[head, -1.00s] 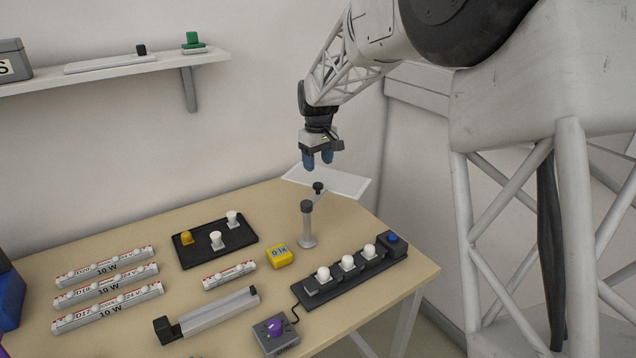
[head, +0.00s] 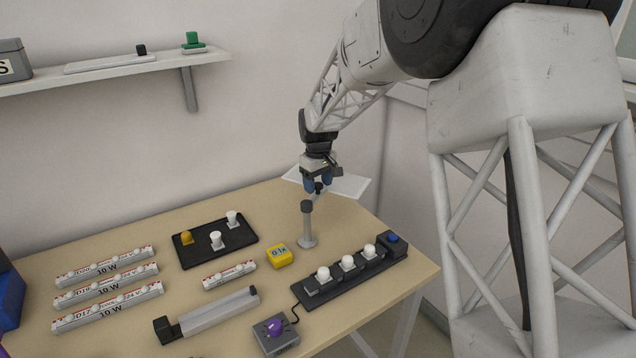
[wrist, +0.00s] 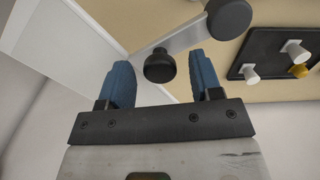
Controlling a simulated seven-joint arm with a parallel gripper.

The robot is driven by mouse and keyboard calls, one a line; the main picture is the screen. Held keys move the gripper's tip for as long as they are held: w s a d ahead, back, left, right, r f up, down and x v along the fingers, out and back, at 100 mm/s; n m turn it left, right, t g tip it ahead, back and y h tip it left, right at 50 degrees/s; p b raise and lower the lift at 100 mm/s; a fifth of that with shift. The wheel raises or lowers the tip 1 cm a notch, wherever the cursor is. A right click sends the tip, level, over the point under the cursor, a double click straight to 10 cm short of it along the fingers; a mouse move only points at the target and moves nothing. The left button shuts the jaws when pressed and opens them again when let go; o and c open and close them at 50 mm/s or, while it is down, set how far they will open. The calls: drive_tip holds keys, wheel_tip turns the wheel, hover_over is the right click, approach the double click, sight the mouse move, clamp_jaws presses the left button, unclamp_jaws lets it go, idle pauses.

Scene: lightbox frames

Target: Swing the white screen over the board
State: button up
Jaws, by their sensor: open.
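The white screen (head: 350,186) is a flat panel on an arm that swings from a grey post with a black cap (head: 307,207). It sticks out toward the back right of the table. A black knob (head: 319,188) stands on the screen's arm. My gripper (head: 318,183) is open, its blue fingers pointing down around the knob. In the wrist view the knob (wrist: 160,66) sits between the two open fingertips, with a gap to each. The screen (wrist: 62,48) shows at left there. The black board with several white bulbs (head: 330,290) lies uncovered in front of the post.
A blue button box (head: 392,243) is at the board's right end. A purple-knob box (head: 275,333), yellow block (head: 279,256), black tray with pegs (head: 200,255) and several labelled bars (head: 108,290) lie to the left. The wall is close behind the screen.

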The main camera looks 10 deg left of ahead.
clamp_jaws()
